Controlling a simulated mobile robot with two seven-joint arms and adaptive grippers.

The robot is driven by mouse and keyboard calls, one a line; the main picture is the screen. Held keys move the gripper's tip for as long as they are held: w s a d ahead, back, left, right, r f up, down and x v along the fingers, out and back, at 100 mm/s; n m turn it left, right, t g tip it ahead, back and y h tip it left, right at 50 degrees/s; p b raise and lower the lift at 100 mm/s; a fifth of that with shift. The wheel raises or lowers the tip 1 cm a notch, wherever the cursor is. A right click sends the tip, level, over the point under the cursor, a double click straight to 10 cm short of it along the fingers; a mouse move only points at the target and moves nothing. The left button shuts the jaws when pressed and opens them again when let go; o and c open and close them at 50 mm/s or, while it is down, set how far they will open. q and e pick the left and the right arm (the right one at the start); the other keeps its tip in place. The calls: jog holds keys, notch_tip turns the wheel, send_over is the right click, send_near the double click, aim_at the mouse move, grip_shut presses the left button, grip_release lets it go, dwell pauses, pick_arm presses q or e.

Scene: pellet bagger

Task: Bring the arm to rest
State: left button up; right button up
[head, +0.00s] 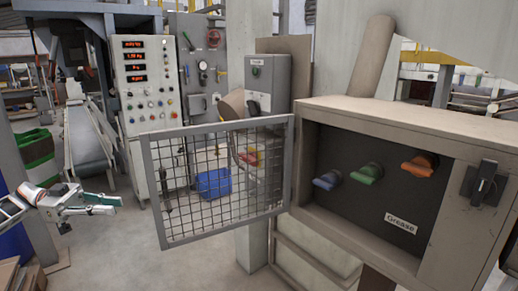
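My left gripper (112,205) is at the lower left, its arm coming in from the left edge. Its pale fingers with green edges point right, clear of the mesh door. It holds nothing that I can see, and the small view does not settle whether the fingers are apart or together. My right gripper is not in view. A beige cabinet (395,112) stands at the right, with blue (327,181), green (366,173) and orange (419,165) handles above a "Grease" label (401,223). Its wire mesh door (150,190) stands open to the left.
A black rotary switch (485,184) is on the cabinet's right side. A control panel (146,85) with red displays stands behind. A blue bin (213,184) shows through the mesh. Cardboard boxes (30,279) lie at the lower left. The floor between gripper and door is clear.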

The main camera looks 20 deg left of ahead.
pick_arm(q)
jog(key=w+d+f+n+t+y+p, duration=0.15)
jog(key=d+f+t, duration=0.25)
jog(key=d+f, duration=0.85)
jog(key=w+d+f+n+t+y+p, duration=0.1)
jog(key=d+f+n+t+y+p, duration=0.3)
jog(key=d+f, duration=0.9)
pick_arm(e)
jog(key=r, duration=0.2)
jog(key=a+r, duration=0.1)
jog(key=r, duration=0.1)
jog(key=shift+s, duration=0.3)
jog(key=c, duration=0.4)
pick_arm(q)
jog(key=s+d+f+n+g+y, duration=0.1)
jog(key=s+d+f+n+y, duration=0.1)
jog(key=s+d+f+y, duration=0.2)
jog(key=s+d+f+n+g+y, duration=0.2)
jog(key=s+d+f+y, duration=0.3)
jog(key=s, duration=0.8)
jog(key=d+f+n, duration=0.1)
jog(key=d+f, duration=0.1)
jog(key=d, duration=0.2)
jog(key=shift+s+f+n, duration=0.15)
jog(key=shift+f+n, duration=0.2)
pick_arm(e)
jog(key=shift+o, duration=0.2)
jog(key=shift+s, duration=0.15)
